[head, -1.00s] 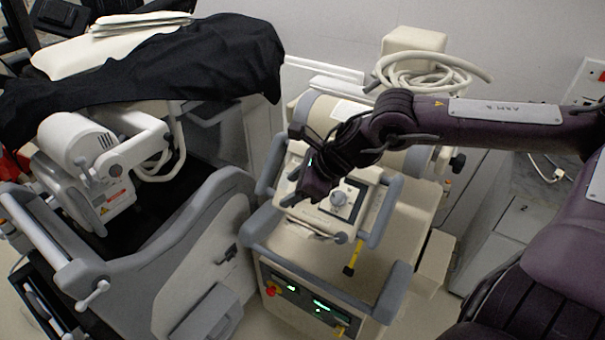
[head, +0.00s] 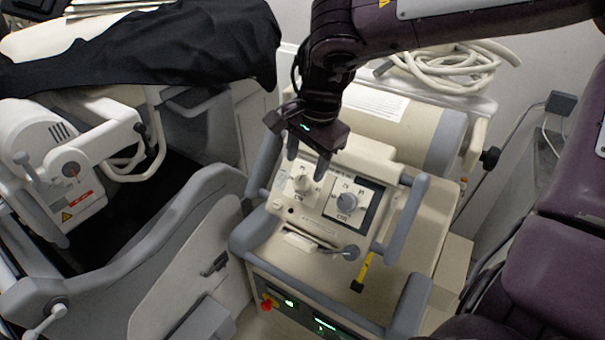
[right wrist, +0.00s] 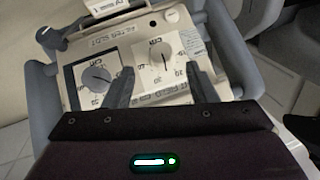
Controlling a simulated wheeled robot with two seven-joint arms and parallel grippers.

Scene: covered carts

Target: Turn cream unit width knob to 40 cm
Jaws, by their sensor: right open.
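The cream unit (head: 390,283) stands in the middle of the head view, its sloped panel carrying two dials. My right gripper (head: 308,158) is open and empty, fingers pointing down just behind and above the pale knob. In the right wrist view the light-plate dial (right wrist: 162,57) lies between the two fingers (right wrist: 157,72); the dark-edged dial (right wrist: 97,77) is left of them.
Grey handle bars (head: 407,208) flank the panel. A coiled pale hose (head: 440,72) lies behind the unit. A grey-sided cart (head: 185,265) and a white machine head (head: 45,150) stand left, below a black cover (head: 180,50).

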